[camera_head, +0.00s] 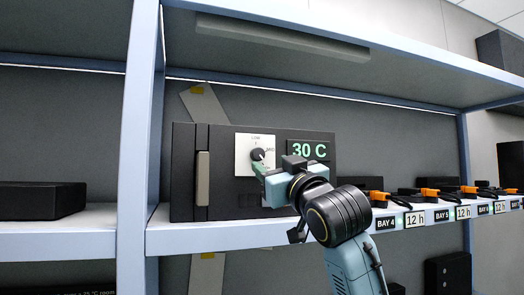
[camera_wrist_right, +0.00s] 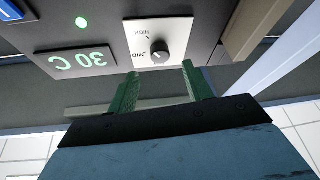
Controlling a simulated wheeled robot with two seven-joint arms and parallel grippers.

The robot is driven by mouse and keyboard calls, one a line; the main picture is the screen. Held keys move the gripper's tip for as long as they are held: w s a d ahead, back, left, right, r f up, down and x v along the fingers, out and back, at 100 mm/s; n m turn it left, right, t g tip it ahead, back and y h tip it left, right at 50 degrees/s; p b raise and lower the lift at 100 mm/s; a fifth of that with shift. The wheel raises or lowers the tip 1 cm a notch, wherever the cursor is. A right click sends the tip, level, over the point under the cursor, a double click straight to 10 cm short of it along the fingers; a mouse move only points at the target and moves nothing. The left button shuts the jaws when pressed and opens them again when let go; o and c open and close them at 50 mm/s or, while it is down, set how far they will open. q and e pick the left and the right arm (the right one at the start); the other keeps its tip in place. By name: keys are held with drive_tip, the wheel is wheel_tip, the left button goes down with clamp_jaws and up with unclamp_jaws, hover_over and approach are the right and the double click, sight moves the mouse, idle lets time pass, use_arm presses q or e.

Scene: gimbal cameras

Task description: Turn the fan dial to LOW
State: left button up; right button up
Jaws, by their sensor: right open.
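The fan dial (camera_head: 257,155) is a round black knob on a white plate (camera_head: 242,147) on the front of a dark box. LOW is printed above it and MID to its right. In the wrist view, which is turned over, the dial (camera_wrist_right: 160,50) has a white mark that seems to point to the MID side; HIGH is also printed there. My right gripper (camera_head: 259,168) is in front of the plate, its tips near the lower part of the dial. In the wrist view its two green fingers (camera_wrist_right: 160,76) are apart with nothing between them, short of the dial. My left gripper is out of view.
The dark box (camera_head: 183,150) stands on a blue-grey shelf (camera_head: 215,238), with a grey handle (camera_head: 203,178) at its left. A lit 30 C display (camera_head: 310,150) is right of the dial, partly behind my gripper. A shelf post (camera_head: 138,150) stands at left. Bays with orange parts line the right.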

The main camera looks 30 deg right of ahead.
sight(260, 155)
drive_tip(key=p+x, duration=0.2)
drive_tip(key=x, duration=0.4)
drive_tip(key=shift+w, duration=0.1)
drive_tip(key=c, duration=1)
